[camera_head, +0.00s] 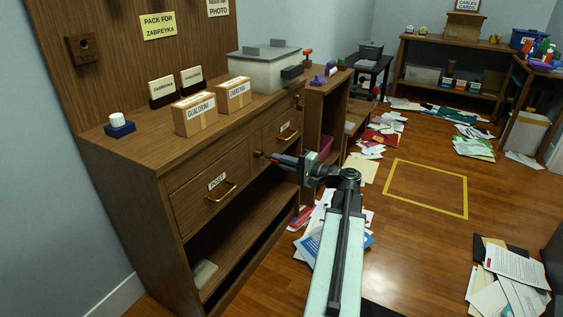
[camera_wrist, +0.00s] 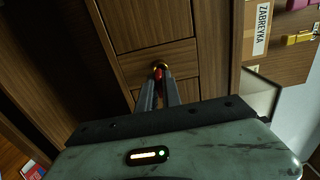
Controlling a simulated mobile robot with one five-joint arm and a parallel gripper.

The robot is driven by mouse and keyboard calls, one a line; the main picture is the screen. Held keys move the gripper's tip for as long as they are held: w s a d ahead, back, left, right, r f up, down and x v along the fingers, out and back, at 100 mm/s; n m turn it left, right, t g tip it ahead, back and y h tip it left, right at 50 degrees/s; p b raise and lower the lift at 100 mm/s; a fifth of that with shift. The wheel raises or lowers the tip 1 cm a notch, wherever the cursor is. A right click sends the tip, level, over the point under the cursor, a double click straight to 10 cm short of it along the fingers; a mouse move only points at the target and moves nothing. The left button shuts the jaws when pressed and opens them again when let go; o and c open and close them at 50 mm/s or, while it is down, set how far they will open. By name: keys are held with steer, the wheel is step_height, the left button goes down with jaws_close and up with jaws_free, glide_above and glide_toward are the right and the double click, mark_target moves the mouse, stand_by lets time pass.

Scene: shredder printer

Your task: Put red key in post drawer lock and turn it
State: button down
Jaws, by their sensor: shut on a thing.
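The POST drawer (camera_head: 208,193) has a brass handle and a white label, and it is closed in the wooden cabinet. A round brass lock (camera_head: 258,153) sits on the cabinet front at the drawer's upper right; it also shows in the wrist view (camera_wrist: 161,65). My gripper (camera_head: 281,160) is shut on the red key (camera_wrist: 158,74), right in front of the lock. In the wrist view the key lies between my two fingertips (camera_wrist: 158,84) and overlaps the brass ring. The key's tip is hidden, so I cannot tell how deep it is in.
A second closed drawer (camera_head: 278,133) is to the right. Two cardboard boxes (camera_head: 194,113), a grey machine (camera_head: 265,70) and a blue-based white knob (camera_head: 118,122) stand on the cabinet top. An open shelf (camera_head: 240,225) is below. Papers (camera_head: 510,280) litter the floor.

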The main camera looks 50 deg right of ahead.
steer(key=shift+w, duration=0.35)
stand_by(0.6)
steer(key=shift+x, duration=1.25)
steer(key=c, duration=1.5)
jaws_free()
steer(key=shift+o, duration=0.2)
steer(key=v, duration=0.7)
steer(key=shift+s, duration=0.35)
